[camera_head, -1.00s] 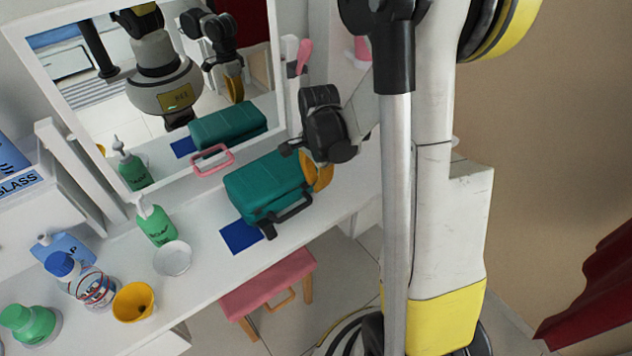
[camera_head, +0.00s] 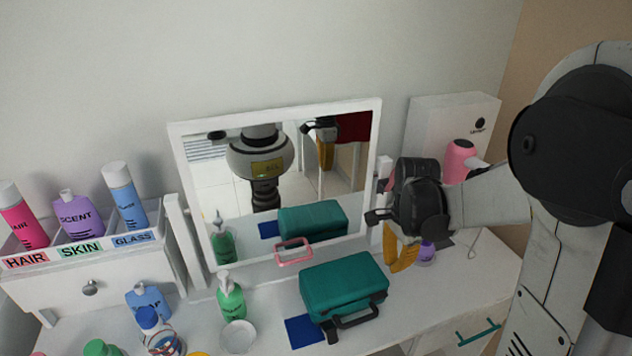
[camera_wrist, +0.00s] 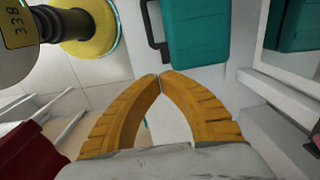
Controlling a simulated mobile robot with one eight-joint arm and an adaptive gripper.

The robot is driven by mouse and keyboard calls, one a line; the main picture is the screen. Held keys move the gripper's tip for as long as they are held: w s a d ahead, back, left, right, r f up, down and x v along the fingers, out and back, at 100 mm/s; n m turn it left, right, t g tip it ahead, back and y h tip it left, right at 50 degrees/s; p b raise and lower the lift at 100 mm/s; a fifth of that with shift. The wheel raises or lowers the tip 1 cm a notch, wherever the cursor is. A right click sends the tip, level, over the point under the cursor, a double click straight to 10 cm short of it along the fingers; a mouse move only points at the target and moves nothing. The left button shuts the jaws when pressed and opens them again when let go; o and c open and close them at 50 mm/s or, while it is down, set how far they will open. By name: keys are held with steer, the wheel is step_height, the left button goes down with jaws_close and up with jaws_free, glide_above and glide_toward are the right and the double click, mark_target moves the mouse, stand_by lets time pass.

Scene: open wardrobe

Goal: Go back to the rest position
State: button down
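My gripper (camera_head: 402,258) is above the right part of the white dressing table, to the right of the teal case and clear of it. In the wrist view the yellow fingers (camera_wrist: 161,76) meet at their tips with nothing between them, so it is shut and empty. The teal case (camera_head: 343,284) lies on the table in front of the mirror, its dark handle towards the front. It also shows in the wrist view (camera_wrist: 195,30), beyond the fingertips.
A white-framed mirror (camera_head: 176,150) stands behind the case. A pink hair dryer (camera_head: 459,160) hangs by a white box (camera_head: 425,120) behind my arm. A purple-topped item (camera_head: 427,250) stands close to my fingers. Bottles and a white bowl (camera_head: 238,337) are at left.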

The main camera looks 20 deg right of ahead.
steer(key=s+a+r+n+t, duration=0.3)
steer(key=s+a+r+n, duration=0.2)
steer(key=a+r+n, duration=0.1)
steer(key=s+a+r+n+t, duration=0.3)
steer(key=s+a+r+n, duration=0.2)
steer(key=a+n, duration=0.4)
steer(key=shift+s+r+n+t, duration=0.3)
steer(key=shift+r+n+t, duration=0.1)
steer(key=shift+n, duration=0.7)
steer(key=shift+f, duration=0.1)
